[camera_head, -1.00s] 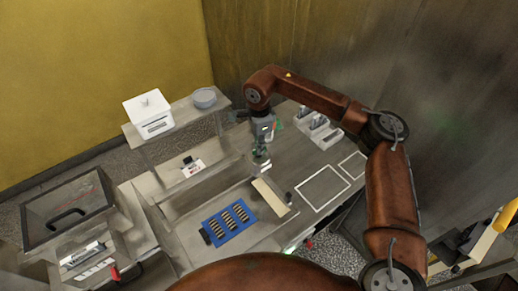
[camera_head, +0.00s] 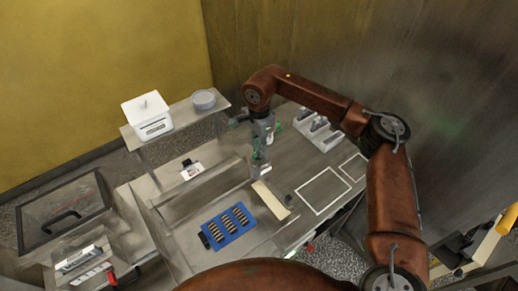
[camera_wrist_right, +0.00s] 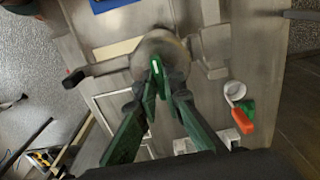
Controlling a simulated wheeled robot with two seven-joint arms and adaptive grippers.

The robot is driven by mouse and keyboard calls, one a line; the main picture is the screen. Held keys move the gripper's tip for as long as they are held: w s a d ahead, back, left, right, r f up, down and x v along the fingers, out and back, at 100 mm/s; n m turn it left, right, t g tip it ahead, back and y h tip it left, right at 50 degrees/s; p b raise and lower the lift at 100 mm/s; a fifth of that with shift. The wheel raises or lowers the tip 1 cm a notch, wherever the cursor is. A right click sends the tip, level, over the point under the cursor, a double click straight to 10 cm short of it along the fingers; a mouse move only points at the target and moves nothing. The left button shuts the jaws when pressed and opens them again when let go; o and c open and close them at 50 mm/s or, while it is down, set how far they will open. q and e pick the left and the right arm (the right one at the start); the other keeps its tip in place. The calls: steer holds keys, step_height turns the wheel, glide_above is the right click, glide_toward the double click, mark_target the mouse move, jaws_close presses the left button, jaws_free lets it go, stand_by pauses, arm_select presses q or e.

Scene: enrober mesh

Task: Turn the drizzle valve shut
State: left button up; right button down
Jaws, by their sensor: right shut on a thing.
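My right gripper (camera_head: 257,163) points down over the steel machine in the head view. In the right wrist view its green fingers (camera_wrist_right: 158,82) close together at the tips, over a round grey metal part (camera_wrist_right: 160,48). I take the thing between the tips to be the drizzle valve's handle. A small pale strip shows there, and the fingers hide most of the rest, so I cannot tell the handle's angle. My left gripper is not in view.
A blue mat (camera_head: 229,226) with rows of brown bars lies in front of the gripper. A cream strip (camera_head: 271,200) lies beside it. An orange-handled tool (camera_wrist_right: 242,121) is near the fingers. A white box (camera_head: 147,117) and grey bowls (camera_head: 204,99) stand on the back shelf.

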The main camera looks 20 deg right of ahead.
steer(key=c, duration=2)
jaws_free()
steer(key=shift+c, duration=0.2)
step_height(320, 180, up, 12)
